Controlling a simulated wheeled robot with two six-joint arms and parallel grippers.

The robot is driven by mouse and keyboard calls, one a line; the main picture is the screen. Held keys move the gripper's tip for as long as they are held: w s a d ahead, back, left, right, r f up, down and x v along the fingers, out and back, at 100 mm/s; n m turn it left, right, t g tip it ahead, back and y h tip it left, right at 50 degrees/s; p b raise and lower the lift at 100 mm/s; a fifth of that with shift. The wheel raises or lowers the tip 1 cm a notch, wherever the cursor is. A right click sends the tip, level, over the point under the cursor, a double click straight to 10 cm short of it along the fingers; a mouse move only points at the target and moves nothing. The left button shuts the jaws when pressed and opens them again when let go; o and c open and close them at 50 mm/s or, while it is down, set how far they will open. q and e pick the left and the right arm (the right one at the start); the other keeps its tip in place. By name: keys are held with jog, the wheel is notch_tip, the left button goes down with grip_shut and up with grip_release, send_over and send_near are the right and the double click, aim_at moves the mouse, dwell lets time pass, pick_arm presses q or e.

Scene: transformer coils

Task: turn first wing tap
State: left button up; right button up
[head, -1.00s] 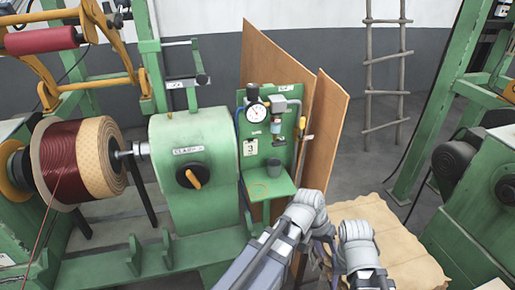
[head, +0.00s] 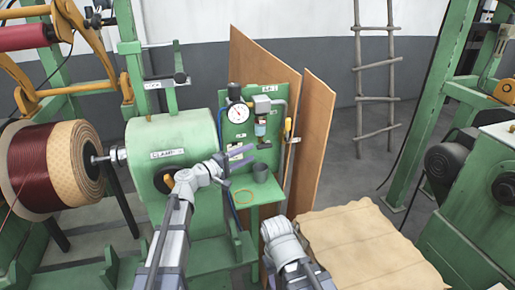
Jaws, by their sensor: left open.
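A green panel (head: 234,134) carries a round white dial gauge (head: 238,113), a grey regulator with a clear bowl (head: 261,128) and a bent pipe. I cannot make out a wing-shaped tap; the panel's middle is partly covered by my left gripper (head: 238,160). This gripper is open and empty, its fingers pointing right in front of the panel, below the gauge. Contact with the panel cannot be told. The orange knob (head: 168,179) on the green clamp housing (head: 150,137) is partly hidden by my left wrist. My right arm's wrist shows at the bottom; its fingers do not.
A dark cup (head: 260,173) stands on the panel's small green shelf (head: 268,194). Brown boards (head: 314,130) lean behind it. A wound coil (head: 45,165) sits at left. A crumpled tan sheet (head: 365,245) lies at lower right. Open floor lies toward the ladder (head: 376,98).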

aim_at(259, 149)
pick_arm(q)
jog(key=shift+x, duration=3.95)
jog(key=shift+s, duration=0.15)
jog(key=shift+c, duration=0.2)
grip_shut()
